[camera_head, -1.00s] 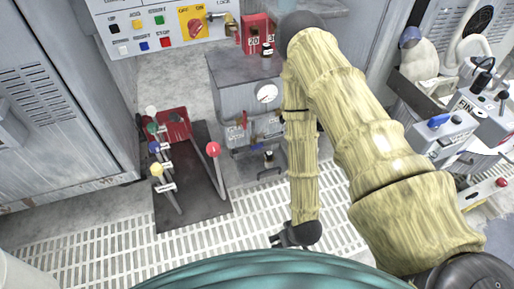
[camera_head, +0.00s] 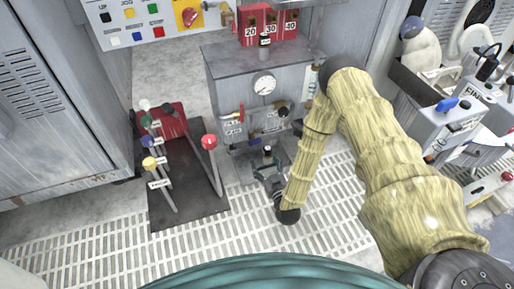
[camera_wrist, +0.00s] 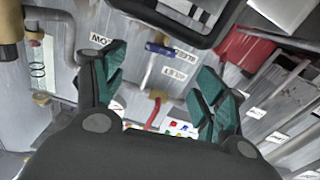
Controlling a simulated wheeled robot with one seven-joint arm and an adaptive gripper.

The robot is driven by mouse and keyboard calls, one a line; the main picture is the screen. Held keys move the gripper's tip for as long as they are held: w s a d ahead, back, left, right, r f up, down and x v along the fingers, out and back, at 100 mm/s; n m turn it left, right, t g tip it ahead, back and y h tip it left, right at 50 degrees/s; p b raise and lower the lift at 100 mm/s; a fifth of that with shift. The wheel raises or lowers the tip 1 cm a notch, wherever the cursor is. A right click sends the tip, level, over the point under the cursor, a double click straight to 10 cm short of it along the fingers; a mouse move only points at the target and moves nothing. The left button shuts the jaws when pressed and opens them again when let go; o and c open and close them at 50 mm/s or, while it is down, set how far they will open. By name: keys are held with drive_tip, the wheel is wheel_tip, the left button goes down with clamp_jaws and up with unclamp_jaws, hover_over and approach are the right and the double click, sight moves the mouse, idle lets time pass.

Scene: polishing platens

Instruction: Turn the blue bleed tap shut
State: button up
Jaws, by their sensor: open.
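The blue bleed tap (camera_wrist: 160,48) shows in the wrist view as a short blue handle on the grey panel, with a label beside it. It lies beyond and roughly between my open fingers, apart from them. In the head view a small blue tap (camera_head: 254,141) sits low on the front of the grey gauge cabinet (camera_head: 222,92). My gripper (camera_head: 268,163) is open in front of that cabinet, near its lower front. Its green fingers (camera_wrist: 163,85) also show spread and empty in the wrist view.
A red tap (camera_wrist: 158,97) is near the blue one on the same panel. A dark stand with several coloured levers (camera_head: 187,212) is left of my gripper. A pressure gauge (camera_head: 264,84) is above. Grated floor (camera_head: 100,240) is clear in front.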

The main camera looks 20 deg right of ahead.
sight(256, 144)
drive_tip(key=shift+w+a+b, duration=0.2)
drive_tip(key=shift+w+b, duration=1.9)
drive_tip(key=shift+w, duration=2.75)
drive_tip(key=shift+c, duration=0.4)
drive_tip(key=c, duration=0.9)
drive_tip(key=shift+c, duration=0.2)
